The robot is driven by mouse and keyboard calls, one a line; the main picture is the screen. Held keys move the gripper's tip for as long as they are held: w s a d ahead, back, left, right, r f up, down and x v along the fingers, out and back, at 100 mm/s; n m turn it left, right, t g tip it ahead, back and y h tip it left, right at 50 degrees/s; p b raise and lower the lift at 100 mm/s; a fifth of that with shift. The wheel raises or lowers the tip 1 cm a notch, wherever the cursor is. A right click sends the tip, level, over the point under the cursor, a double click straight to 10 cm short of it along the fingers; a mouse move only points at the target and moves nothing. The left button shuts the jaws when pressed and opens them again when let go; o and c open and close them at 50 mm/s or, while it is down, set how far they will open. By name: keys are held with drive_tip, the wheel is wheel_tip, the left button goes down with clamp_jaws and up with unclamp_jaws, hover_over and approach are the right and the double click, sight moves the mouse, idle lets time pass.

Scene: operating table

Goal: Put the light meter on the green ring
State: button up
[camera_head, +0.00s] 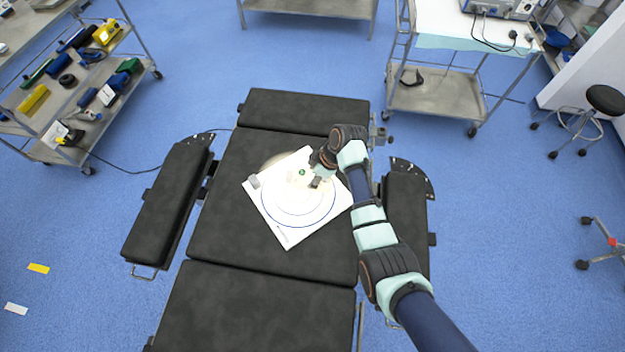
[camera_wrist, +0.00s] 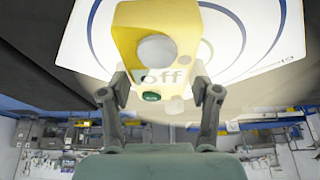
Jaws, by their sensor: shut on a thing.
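The light meter (camera_wrist: 150,50) is a yellow box with a white dome, a green button and a display reading "off". My gripper (camera_wrist: 162,92) is shut on it, with one finger on each side. In the head view my gripper (camera_head: 316,182) is over the upper right part of a white board (camera_head: 284,236) with printed rings. The meter is hard to make out there in the glare. I cannot tell whether the meter touches the board.
The board lies on the black operating table (camera_head: 230,240). Padded side supports (camera_head: 168,205) flank the table. A trolley with several items (camera_head: 75,95) stands at upper left.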

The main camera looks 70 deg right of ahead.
drive_tip(key=shift+f, duration=0.85)
drive_tip(key=shift+f, duration=0.15)
drive_tip(key=o, duration=1.3)
drive_tip(key=p+v, duration=0.3)
drive_tip(key=v, duration=0.9)
drive_tip(key=shift+s, duration=0.1)
